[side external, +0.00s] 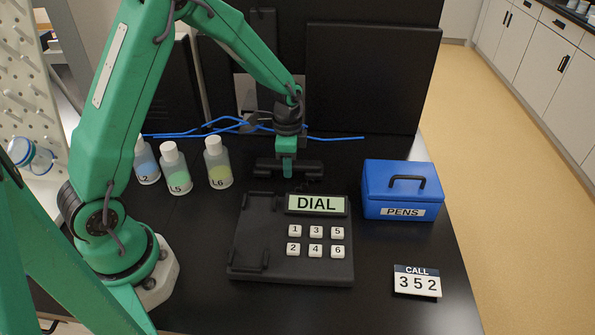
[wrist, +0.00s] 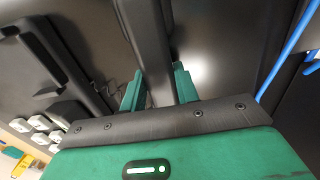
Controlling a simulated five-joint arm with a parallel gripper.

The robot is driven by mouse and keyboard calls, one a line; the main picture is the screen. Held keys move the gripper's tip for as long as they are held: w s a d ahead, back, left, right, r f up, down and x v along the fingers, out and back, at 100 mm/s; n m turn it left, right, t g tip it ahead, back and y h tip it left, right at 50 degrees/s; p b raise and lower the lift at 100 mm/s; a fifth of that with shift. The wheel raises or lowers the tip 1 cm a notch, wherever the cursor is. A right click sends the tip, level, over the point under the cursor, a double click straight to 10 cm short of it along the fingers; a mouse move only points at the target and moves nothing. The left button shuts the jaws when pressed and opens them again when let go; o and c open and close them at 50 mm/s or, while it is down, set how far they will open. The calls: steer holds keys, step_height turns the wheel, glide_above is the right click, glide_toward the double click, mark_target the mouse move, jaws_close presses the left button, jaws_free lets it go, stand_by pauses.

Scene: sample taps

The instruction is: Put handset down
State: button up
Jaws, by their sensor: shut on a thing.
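The black handset (side external: 309,168) is in my gripper (side external: 287,170), just behind the phone in the side view. It lies crosswise, left to right, and its height above the table is hard to judge. In the wrist view the handset (wrist: 146,32) runs between the two green fingers of my gripper (wrist: 158,72), which are shut on it. The black phone base (side external: 262,232) has an empty cradle with raised holders on its left part. Its display reads DIAL. The base (wrist: 32,60) also shows at the left in the wrist view.
Several capped bottles (side external: 218,165) stand left of the handset. A blue PENS box (side external: 390,208) stands right of the phone. A CALL 352 card (side external: 417,282) lies at the front right. A dark panel (side external: 372,80) and blue cables (side external: 180,135) are behind.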

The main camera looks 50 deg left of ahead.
steer(key=shift+f, duration=0.15)
steer(key=o, duration=1.1)
steer(key=shift+c, duration=0.2)
step_height(320, 180, up, 12)
steer(key=shift+r, duration=0.2)
stand_by(0.3)
